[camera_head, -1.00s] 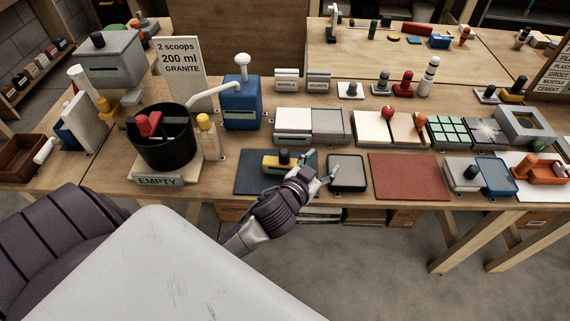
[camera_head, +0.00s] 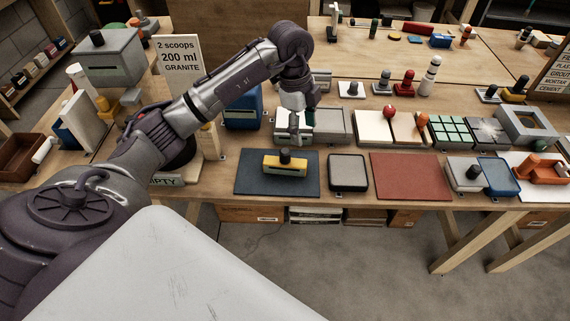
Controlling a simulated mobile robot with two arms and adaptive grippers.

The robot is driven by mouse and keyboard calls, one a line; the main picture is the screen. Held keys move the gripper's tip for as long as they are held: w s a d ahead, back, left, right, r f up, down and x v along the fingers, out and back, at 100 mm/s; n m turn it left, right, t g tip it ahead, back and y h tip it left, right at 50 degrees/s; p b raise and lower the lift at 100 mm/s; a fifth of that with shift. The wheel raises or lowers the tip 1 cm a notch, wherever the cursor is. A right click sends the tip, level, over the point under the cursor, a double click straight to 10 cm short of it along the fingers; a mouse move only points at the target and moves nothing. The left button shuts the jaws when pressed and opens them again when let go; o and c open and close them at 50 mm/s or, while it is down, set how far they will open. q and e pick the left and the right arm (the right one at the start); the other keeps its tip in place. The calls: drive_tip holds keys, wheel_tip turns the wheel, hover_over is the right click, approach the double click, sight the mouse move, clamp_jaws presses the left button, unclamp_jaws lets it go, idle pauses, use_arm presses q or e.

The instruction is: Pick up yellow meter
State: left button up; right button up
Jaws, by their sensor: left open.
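The yellow meter (camera_head: 285,165) is a yellow block with a grey lower part and a black knob on top. It lies on a dark blue-grey mat (camera_head: 247,178) near the table's front edge. My left gripper (camera_head: 294,134) is open and points down from above, behind the yellow meter and apart from it. It hangs over a pale grey box at the back edge of the mat. My left arm crosses the view from the lower left and hides most of the black bucket and part of the blue dispenser. My right gripper is out of view.
A grey tray (camera_head: 348,171) stands right of the mat, then a red mat (camera_head: 410,176). Blocks and stamps fill the rows behind, including a green tiled block (camera_head: 450,131). A sign (camera_head: 179,57) stands at the back left. The blue dispenser (camera_head: 243,110) is partly hidden.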

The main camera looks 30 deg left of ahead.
use_arm(q)
drive_tip(key=r+n+y, duration=0.1)
drive_tip(key=y, duration=0.1)
hover_over(284, 150)
drive_tip(key=d, duration=0.1)
drive_tip(key=shift+n+g, duration=0.3)
wheel_tip(284, 150, down, 8)
drive_tip(key=shift+a+r+p, duration=0.1)
drive_tip(key=shift+r+p, duration=0.15)
drive_tip(key=shift+p, duration=0.45)
drive_tip(key=f, duration=0.1)
drive_tip(key=f+p, duration=0.1)
drive_tip(key=f, duration=0.2)
drive_tip(key=shift+a+f+p, duration=0.3)
drive_tip(key=shift+p, duration=0.1)
drive_tip(key=shift+f, duration=0.6)
clamp_jaws()
